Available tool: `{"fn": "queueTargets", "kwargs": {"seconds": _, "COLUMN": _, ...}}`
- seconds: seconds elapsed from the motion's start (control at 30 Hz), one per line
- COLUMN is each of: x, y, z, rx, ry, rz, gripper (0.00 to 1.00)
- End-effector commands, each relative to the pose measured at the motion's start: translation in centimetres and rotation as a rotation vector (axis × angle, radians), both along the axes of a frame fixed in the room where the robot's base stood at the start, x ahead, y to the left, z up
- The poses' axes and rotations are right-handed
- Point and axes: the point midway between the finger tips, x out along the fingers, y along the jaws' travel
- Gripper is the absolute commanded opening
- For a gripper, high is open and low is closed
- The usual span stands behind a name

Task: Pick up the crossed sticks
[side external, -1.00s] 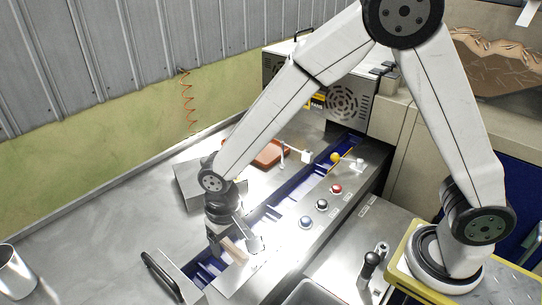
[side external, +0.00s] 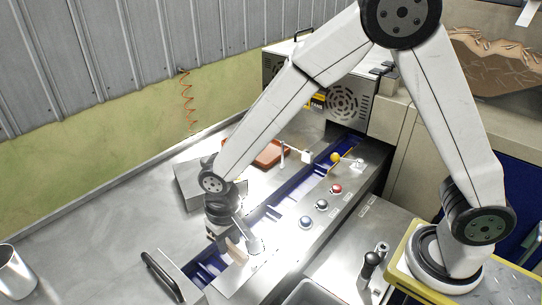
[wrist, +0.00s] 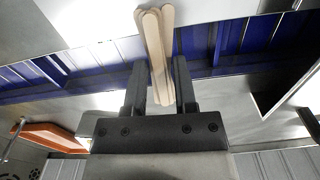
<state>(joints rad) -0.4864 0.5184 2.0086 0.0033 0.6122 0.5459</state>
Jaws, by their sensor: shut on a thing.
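Crossed wooden sticks (wrist: 157,45) sit between the two dark fingers of my gripper (wrist: 160,85) in the wrist view. They are pale, flat and round-ended, overlapping at a slight angle. My gripper is shut on them. In the side view my gripper (side external: 222,238) is above the near end of the blue channel (side external: 205,268), and the sticks (side external: 237,250) show as a pale tan shape below it.
An orange tray (side external: 270,153) lies on the steel table behind the channel. Several round buttons (side external: 322,205) line the channel's right side. A black handle (side external: 163,275) stands at the near left. A metal cup (side external: 14,272) is at far left.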

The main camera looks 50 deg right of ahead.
Motion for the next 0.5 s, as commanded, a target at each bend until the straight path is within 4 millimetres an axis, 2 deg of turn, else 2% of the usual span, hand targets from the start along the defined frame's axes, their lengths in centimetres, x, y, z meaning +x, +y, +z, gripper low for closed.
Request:
{"fn": "queueTargets", "kwargs": {"seconds": 0.27, "x": 0.0, "y": 0.0, "z": 0.3, "rx": 0.0, "ry": -0.001, "rz": 0.0, "gripper": 0.0}}
{"fn": "queueTargets", "kwargs": {"seconds": 0.5, "x": 0.1, "y": 0.0, "z": 2.0, "rx": 0.0, "ry": -0.002, "rz": 0.0, "gripper": 0.0}}
